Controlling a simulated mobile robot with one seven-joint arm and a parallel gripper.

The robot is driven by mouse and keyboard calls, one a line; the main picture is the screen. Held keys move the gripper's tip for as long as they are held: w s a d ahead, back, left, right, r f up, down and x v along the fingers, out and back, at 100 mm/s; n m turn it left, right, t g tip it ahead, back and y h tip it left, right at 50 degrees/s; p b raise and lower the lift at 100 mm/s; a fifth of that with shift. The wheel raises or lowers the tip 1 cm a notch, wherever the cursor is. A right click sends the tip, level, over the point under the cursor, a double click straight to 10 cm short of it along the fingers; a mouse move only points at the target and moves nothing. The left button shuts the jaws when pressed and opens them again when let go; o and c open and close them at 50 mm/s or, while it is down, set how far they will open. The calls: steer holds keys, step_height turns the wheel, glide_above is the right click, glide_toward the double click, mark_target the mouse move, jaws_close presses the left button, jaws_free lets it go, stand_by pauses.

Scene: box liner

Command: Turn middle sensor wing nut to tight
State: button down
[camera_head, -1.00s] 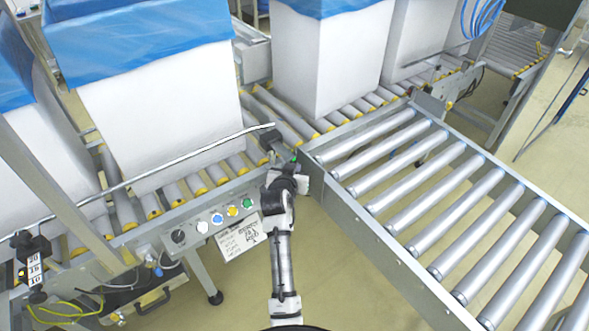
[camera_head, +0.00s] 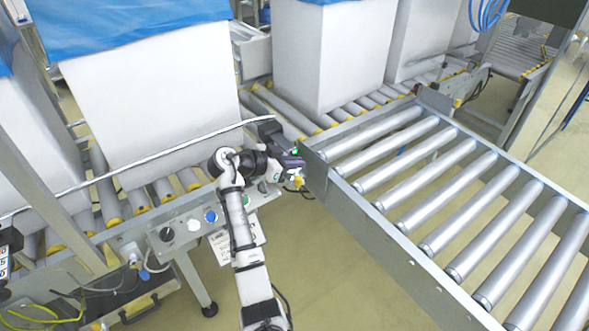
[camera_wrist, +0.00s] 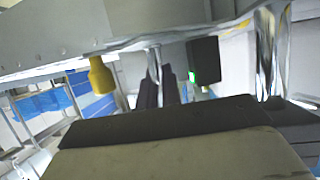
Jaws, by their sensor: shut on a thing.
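My gripper (camera_head: 292,162) is at the corner where the side rail meets the end of the roller conveyor. In the wrist view its two dark fingers (camera_wrist: 160,91) are close together at the lower end of a thin metal rod (camera_wrist: 155,63). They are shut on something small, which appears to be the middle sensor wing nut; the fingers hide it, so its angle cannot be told. A black sensor box (camera_wrist: 203,60) with a lit green light is just right of the fingers. The green light also shows beside the gripper in the head view.
A yellow fitting (camera_wrist: 101,75) hangs left of the fingers in the wrist view. The roller conveyor (camera_head: 440,215) is on the right, empty. White boxes with blue liners (camera_head: 150,100) stand behind. A panel with knobs and buttons (camera_head: 200,222) is beside my arm.

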steer(key=shift+m+g+h+b, duration=0.3)
steer(key=shift+m+g+b, duration=0.1)
steer(key=shift+m+g, duration=0.25)
steer(key=c, duration=1.6)
jaws_free()
steer(key=shift+a, duration=0.1)
steer(key=b+v, duration=0.1)
steer(key=v, duration=1.2)
steer(key=shift+s+a+r, duration=0.1)
steer(key=shift+a, duration=0.2)
